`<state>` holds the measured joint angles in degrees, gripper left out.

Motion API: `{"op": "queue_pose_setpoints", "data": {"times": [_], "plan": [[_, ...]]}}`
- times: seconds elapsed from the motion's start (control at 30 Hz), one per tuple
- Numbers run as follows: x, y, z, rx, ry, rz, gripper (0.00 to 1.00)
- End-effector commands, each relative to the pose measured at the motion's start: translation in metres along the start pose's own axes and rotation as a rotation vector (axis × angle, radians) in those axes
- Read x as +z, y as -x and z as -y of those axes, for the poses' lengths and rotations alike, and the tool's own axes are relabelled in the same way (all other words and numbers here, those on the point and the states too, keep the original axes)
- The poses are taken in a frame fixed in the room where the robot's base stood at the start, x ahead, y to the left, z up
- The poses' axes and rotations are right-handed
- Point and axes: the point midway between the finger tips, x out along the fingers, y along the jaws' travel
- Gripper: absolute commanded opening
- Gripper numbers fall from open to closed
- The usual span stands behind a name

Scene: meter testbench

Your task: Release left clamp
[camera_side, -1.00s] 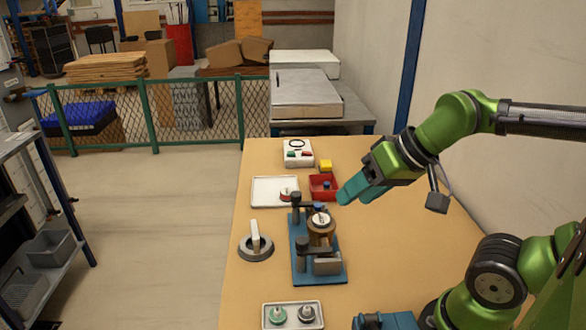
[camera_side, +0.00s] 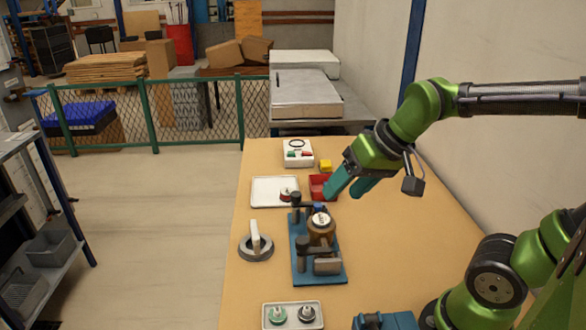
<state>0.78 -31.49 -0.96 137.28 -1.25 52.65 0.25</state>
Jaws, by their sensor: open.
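A blue fixture plate (camera_side: 301,268) lies on the table. A round brown and white meter (camera_side: 320,226) sits on it. One dark clamp (camera_side: 296,207) stands at the far left of the plate, beside the meter. Another dark clamp with a grey block (camera_side: 325,265) stands at the near end. I cannot tell whether either clamp is closed. My gripper (camera_side: 341,191), with teal fingers, is open and empty. It hangs above and behind the meter, in front of the red bin, apart from both clamps.
A red bin (camera_side: 317,188), a white tray (camera_side: 267,192), a white box with buttons (camera_side: 298,153) and a yellow block (camera_side: 325,166) are at the back. A grey ring with a white handle (camera_side: 256,248) is left. A small tray (camera_side: 293,315) is in front.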

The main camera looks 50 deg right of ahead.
Motion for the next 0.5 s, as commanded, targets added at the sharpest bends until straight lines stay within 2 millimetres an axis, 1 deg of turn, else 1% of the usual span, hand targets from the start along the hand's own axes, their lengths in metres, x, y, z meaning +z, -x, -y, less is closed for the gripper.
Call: {"op": "queue_pose_setpoints", "data": {"times": [0.03, 0.13, 0.27, 0.3, 0.37, 0.4, 0.5], "plan": [[-0.018, -0.007, 0.001, 0.026, -0.031, 0.033, 0.58], [-0.054, -0.018, 0.001, 0.079, -0.126, 0.093, 0.58], [-0.101, -0.038, -0.004, 0.169, -0.286, 0.162, 0.58], [-0.115, -0.045, -0.007, 0.202, -0.342, 0.179, 0.58], [-0.135, -0.056, -0.012, 0.254, -0.435, 0.202, 0.58], [-0.148, -0.064, -0.015, 0.292, -0.501, 0.212, 0.58], [-0.178, -0.082, -0.024, 0.389, -0.674, 0.224, 0.58]]}}
